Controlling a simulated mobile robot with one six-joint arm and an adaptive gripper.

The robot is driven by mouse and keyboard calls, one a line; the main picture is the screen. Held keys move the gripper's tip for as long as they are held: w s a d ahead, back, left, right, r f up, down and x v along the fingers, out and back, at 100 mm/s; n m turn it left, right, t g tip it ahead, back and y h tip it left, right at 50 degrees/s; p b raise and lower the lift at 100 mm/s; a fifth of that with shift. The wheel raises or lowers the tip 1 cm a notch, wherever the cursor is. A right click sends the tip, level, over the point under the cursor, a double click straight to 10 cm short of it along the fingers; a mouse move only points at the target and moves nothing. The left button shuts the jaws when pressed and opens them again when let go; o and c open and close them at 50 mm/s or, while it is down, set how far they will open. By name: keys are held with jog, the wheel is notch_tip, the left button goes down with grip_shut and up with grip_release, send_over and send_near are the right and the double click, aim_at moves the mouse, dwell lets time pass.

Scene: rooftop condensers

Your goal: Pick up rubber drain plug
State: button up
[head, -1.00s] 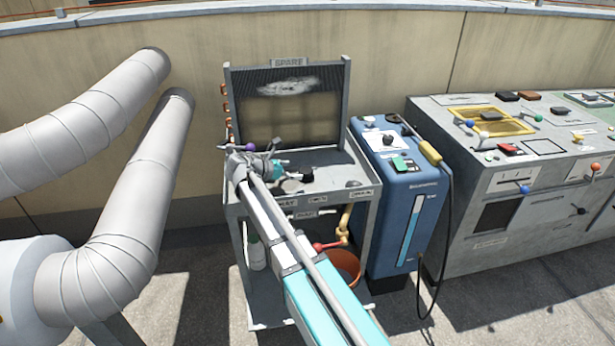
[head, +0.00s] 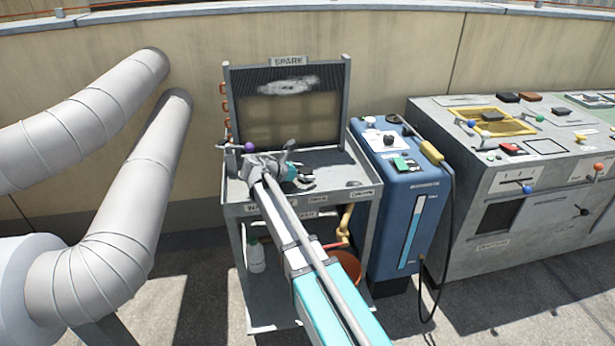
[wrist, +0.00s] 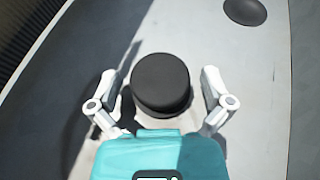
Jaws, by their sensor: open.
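The rubber drain plug (wrist: 161,84) is a short black cylinder standing on the grey bench top in the wrist view. My gripper (wrist: 160,102) is open, with one white finger at the left of the plug and one at the right. Gaps show between the plug and both fingers, so the plug is not gripped. In the head view my gripper (head: 298,178) is low over the grey bench (head: 330,160). The plug is hard to make out there among the dark gripper parts.
A dark round piece (wrist: 245,11) lies on the bench top beyond the plug. A panel marked SPARE (head: 288,100) stands at the bench's back. A purple knob (head: 249,147) is left of my gripper. A blue unit (head: 400,200) stands right of the bench.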

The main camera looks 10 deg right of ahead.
dwell(0.4)
jog(key=c, duration=1.3)
jog(key=shift+r, duration=0.15)
notch_tip(320, 180, up, 3)
jog(key=p, duration=0.3)
jog(key=shift+f, duration=0.2)
jog(key=shift+s+d+r+p, duration=1.1)
jog(key=shift+s+r+p, duration=0.6)
jog(key=shift+s, duration=0.35)
jog(key=shift+s+d+r+p, duration=1.05)
jog(key=shift+s+r+p, duration=0.65)
jog(key=shift+s, duration=0.4)
jog(key=shift+s+d+r+p, duration=1.1)
jog(key=shift+s+r+p, duration=0.55)
jog(key=shift+s, duration=0.4)
jog(key=shift+d, duration=0.1)
